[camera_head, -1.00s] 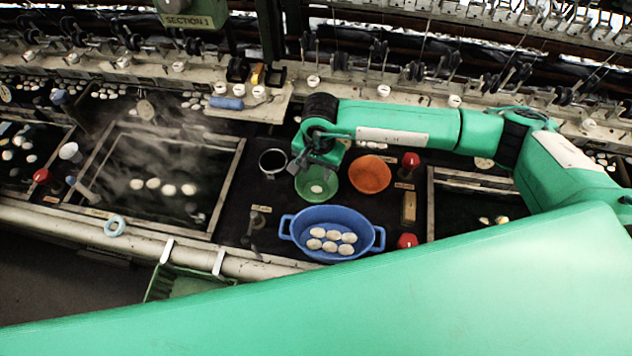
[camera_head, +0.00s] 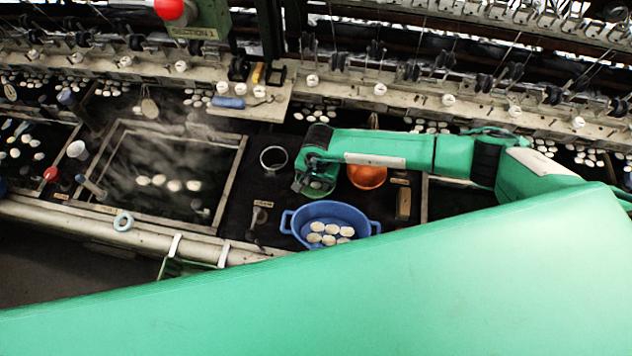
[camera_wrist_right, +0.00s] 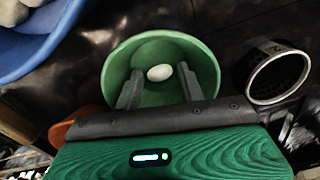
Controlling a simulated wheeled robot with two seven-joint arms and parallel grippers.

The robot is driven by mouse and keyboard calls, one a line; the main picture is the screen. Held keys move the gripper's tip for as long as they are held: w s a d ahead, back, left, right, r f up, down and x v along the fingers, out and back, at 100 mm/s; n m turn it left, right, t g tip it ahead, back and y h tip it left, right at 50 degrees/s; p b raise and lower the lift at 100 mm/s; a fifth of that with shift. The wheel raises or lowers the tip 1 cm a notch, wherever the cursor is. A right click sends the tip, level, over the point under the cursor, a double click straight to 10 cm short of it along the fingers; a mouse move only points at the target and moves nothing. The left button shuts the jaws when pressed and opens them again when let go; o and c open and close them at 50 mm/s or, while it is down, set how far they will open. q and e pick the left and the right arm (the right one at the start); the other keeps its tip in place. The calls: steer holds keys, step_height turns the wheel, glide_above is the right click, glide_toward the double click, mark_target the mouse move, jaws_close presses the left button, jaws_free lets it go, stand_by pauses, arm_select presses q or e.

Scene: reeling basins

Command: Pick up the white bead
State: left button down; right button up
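The white bead (camera_wrist_right: 160,73) lies inside a green bowl (camera_wrist_right: 118,72), seen in the right wrist view. It is a small pale oval on the bowl's inner surface. In the head view the bowl (camera_head: 318,189) shows only partly under my right gripper (camera_head: 303,185), and the bead is hidden. In the right wrist view my right gripper (camera_wrist_right: 160,88) is open, with its two fingers reaching over the bowl and apart from each other. The bead is beyond the gap between the fingertips, and nothing is held. My left gripper is not in view.
A blue basin (camera_head: 366,216) with several white cocoons stands in front of the bowl. An orange bowl (camera_head: 368,177) is at its right, and a metal cup (camera_head: 273,160) at its left. A steaming framed basin (camera_head: 228,190) is further left.

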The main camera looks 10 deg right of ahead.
mark_target(316, 183)
steer(key=c, duration=0.4)
steer(key=shift+r+b, duration=3.65)
steer(key=shift+r, duration=6.4)
